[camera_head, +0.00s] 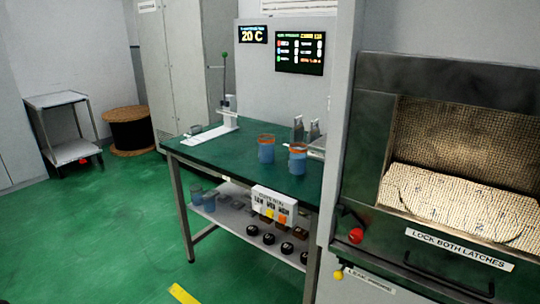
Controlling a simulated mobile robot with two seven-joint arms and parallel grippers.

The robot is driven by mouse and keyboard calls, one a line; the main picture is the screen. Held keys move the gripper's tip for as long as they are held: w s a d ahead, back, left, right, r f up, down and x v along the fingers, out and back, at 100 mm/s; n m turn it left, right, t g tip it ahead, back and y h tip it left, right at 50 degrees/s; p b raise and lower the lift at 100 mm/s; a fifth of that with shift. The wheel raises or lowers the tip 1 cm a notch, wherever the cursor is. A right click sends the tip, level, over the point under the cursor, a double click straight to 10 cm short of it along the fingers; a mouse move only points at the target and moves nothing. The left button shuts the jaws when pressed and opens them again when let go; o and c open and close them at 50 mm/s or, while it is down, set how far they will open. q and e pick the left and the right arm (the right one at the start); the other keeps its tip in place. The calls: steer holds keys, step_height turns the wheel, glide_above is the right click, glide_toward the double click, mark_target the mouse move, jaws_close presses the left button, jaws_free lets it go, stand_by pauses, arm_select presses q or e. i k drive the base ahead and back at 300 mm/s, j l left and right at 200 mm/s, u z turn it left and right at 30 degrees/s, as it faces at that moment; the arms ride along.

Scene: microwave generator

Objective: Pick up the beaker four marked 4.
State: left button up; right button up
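Two blue beakers with orange-brown upper bands stand upright on the green bench top (235,158). One beaker (266,152) is left and slightly farther back, and the other beaker (297,161) is right and nearer. Neither of my grippers is in view.
An open chamber (450,130) at right holds a pale round plate (440,205) with numbered places. A lever press (228,110) stands on the bench's back left. Green floor (120,220) at left is clear.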

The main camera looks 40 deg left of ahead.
mark_target(266, 141)
steer(key=j+z, duration=0.25)
steer(key=j, duration=1.35)
steer(key=j+z, duration=0.2)
steer(key=j, duration=0.4)
steer(key=j+z, duration=0.2)
steer(key=j, duration=0.4)
steer(key=j+z, duration=0.15)
steer(key=j, duration=0.45)
steer(key=k+j+z, duration=0.2)
steer(key=j, duration=0.4)
steer(key=k+j+z, duration=0.2)
steer(key=j, duration=0.4)
steer(key=k+j+z, duration=0.2)
steer(key=j, duration=0.35)
steer(key=k+j+z, duration=0.15)
steer(key=j, duration=0.4)
steer(key=k+j+z, duration=0.2)
steer(key=j, duration=0.3)
